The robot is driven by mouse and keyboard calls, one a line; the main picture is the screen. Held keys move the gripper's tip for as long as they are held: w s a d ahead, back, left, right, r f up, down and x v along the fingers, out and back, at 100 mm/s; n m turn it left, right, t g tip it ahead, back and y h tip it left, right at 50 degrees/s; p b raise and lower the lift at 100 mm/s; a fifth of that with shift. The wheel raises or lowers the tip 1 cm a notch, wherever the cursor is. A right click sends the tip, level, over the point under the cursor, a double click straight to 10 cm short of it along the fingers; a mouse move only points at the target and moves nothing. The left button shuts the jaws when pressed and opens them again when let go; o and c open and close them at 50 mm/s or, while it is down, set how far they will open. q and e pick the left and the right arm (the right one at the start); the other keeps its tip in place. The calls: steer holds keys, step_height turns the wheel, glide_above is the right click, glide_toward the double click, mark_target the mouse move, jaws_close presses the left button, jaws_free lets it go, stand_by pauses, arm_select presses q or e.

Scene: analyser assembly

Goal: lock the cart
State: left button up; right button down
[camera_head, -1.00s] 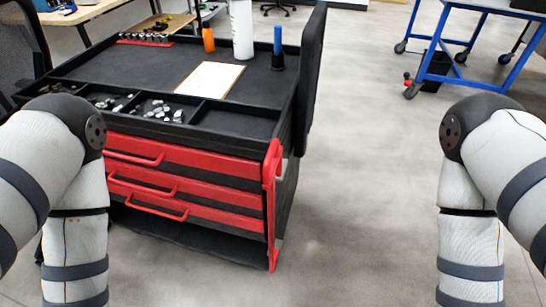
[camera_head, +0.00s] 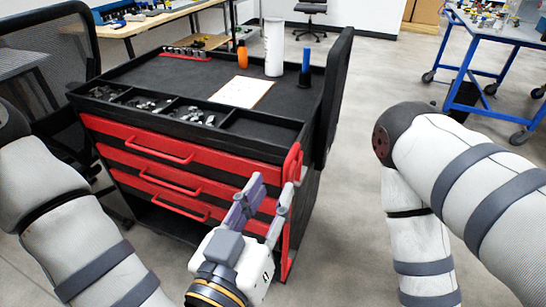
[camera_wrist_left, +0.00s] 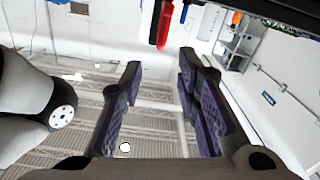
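The black cart (camera_head: 314,185) with red drawers (camera_head: 195,151) stands at centre left in the head view, its drawers looking shut. A red upright bar (camera_head: 292,161) runs down its front right corner, partly hidden by my left gripper (camera_head: 272,187). That gripper is open and empty, pointing up toward the bar in front of the cart; contact cannot be told. In the left wrist view, the open fingers (camera_wrist_left: 160,65) show nothing between their pads, and a red piece (camera_wrist_left: 163,25) hangs just beyond the tips. My right arm is in the head view, but its gripper is not.
On the cart top are a white cylinder (camera_head: 274,47), an orange bottle (camera_head: 242,55), a blue-topped item (camera_head: 305,69) and a white sheet (camera_head: 242,92). A mesh chair (camera_head: 45,65) stands left. The floor right of the cart is clear.

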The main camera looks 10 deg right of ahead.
mark_target(287, 163)
arm_select(q)
steer(key=x, duration=1.1)
steer(key=shift+f+b, duration=0.2)
steer(key=shift+b, duration=0.2)
jaws_close()
